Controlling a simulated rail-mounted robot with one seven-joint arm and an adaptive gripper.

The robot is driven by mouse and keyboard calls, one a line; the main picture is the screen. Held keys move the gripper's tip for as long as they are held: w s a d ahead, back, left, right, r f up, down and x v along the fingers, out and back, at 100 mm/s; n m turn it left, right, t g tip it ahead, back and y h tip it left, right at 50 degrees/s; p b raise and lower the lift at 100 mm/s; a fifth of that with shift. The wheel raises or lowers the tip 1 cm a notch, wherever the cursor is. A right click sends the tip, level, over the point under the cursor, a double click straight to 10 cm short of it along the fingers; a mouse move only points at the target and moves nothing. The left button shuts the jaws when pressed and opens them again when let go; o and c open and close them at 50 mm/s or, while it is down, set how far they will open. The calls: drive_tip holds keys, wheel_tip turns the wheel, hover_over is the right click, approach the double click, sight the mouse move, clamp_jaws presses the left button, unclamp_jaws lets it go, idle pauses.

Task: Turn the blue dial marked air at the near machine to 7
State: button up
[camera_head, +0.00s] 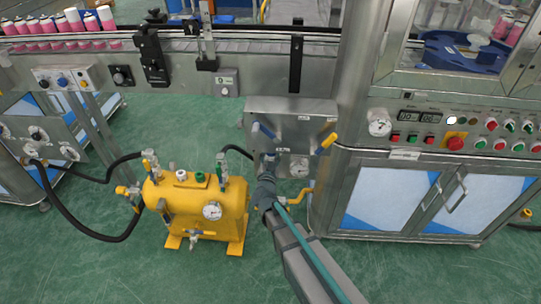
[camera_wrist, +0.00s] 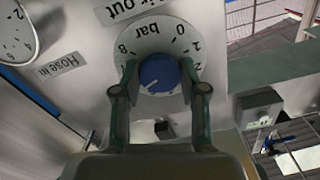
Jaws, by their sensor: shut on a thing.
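The blue dial (camera_wrist: 158,74) sits on a round white scale plate (camera_wrist: 160,38) in the wrist view. The scale reads upside down there, with "bar", 0 and 8 legible. A pale pointer line on the dial points to the lower left of the picture; the number it faces is hidden. My gripper (camera_wrist: 158,80) is shut on the dial, one finger on each side. In the head view my gripper (camera_head: 268,162) is at the steel panel (camera_head: 290,114) of the near machine, and the dial is hidden behind it.
A gauge (camera_wrist: 16,36) and "Hose in" and "Air out" labels are beside the scale. In the head view, a blue lever (camera_head: 264,130) and a yellow lever (camera_head: 325,142) stick out of the panel. A yellow tank (camera_head: 200,207) with hoses stands left of my arm.

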drive_tip(key=shift+f+m, duration=0.1)
drive_tip(key=shift+m, duration=0.2)
drive_tip(key=m+b, duration=0.2)
drive_tip(key=m, duration=0.1)
drive_tip(key=shift+m+b, duration=0.9)
drive_tip(key=shift+m, duration=0.5)
drive_tip(key=o, duration=1.2)
drive_tip(key=shift+c, duration=0.2)
